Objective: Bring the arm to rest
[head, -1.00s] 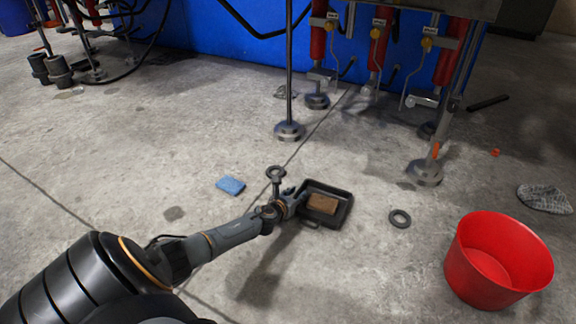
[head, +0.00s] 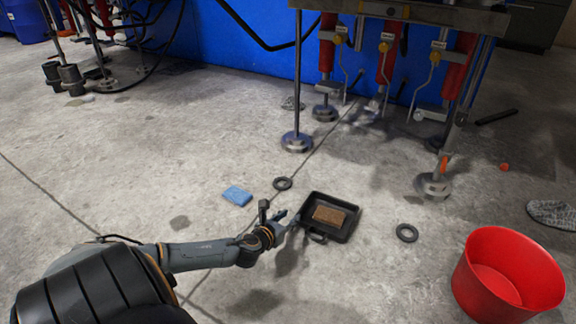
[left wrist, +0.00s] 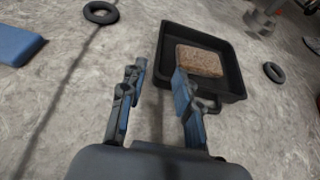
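My left gripper (head: 284,221) is in the air beside the left edge of a black tray (head: 352,227) on the floor. In the left wrist view its two fingers (left wrist: 158,92) are spread with nothing between them. A brown block (head: 328,216), like a sponge or brick, lies in the tray; it also shows in the left wrist view (left wrist: 199,60). My left arm reaches in from the lower left. My right gripper does not show.
A blue sponge (head: 237,195) and a dark ring (head: 283,183) lie behind the gripper; another ring (head: 407,233) lies right of the tray. A red bucket (head: 507,280) stands at the lower right. The press legs (head: 297,140) stand behind. Bare floor lies to the left.

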